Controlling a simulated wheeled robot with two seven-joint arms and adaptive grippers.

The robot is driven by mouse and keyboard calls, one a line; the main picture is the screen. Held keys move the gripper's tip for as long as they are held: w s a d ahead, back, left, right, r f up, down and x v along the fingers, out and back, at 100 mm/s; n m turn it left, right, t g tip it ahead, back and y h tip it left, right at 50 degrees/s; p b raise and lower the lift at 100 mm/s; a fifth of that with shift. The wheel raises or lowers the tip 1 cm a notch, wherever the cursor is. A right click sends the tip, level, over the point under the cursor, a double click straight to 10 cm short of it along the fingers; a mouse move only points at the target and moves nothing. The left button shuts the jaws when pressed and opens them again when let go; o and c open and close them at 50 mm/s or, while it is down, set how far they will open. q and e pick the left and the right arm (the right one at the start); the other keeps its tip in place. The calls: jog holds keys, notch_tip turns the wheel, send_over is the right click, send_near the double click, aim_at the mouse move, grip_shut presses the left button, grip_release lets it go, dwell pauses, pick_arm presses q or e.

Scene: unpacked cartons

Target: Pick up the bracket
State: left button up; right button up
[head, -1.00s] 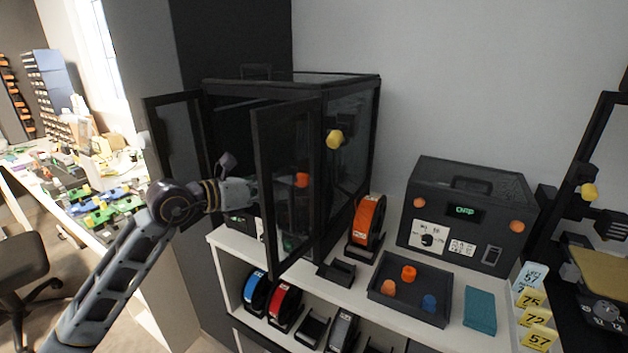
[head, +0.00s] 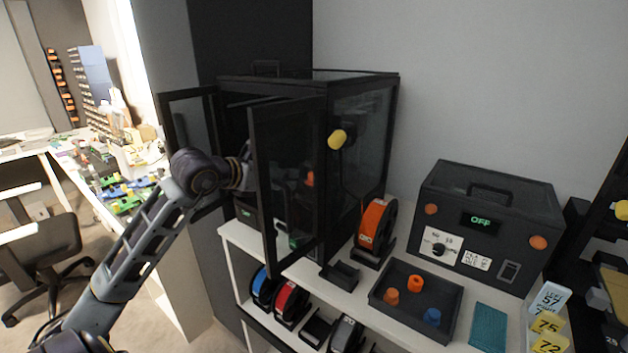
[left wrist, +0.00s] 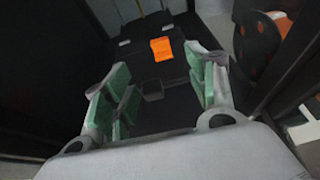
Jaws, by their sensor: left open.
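An orange piece, which looks like the bracket (left wrist: 162,48), lies on a dark flat surface inside the black enclosure (head: 360,80). It is beyond my left fingertips in the left wrist view. My left gripper (left wrist: 158,70) is open and empty, its green-padded fingers spread to either side and pointing toward the orange piece. In the head view my left arm reaches into the enclosure, and the gripper is hidden behind the open glass door (head: 290,190). A small orange spot shows through the glass; I cannot tell whether it is the bracket. My right gripper is not in view.
The enclosure's other door (head: 187,125) stands open at the left, close to my arm. An orange spool (head: 374,228) stands right of the enclosure. A dark tray (head: 455,318) with small orange and blue parts and a dark box with an OFF display (head: 490,225) are farther right.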

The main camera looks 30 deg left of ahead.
pick_arm(q)
jog(key=shift+p+x, duration=0.4)
jog(key=shift+x, duration=3.05)
jog(key=shift+w+f, duration=0.15)
jog(key=shift+w, duration=0.3)
jog(key=shift+w+f, duration=0.1)
jog(key=shift+w, duration=0.05)
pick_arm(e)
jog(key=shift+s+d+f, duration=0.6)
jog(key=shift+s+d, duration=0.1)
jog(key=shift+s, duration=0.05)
pick_arm(q)
jog(key=shift+w, duration=0.15)
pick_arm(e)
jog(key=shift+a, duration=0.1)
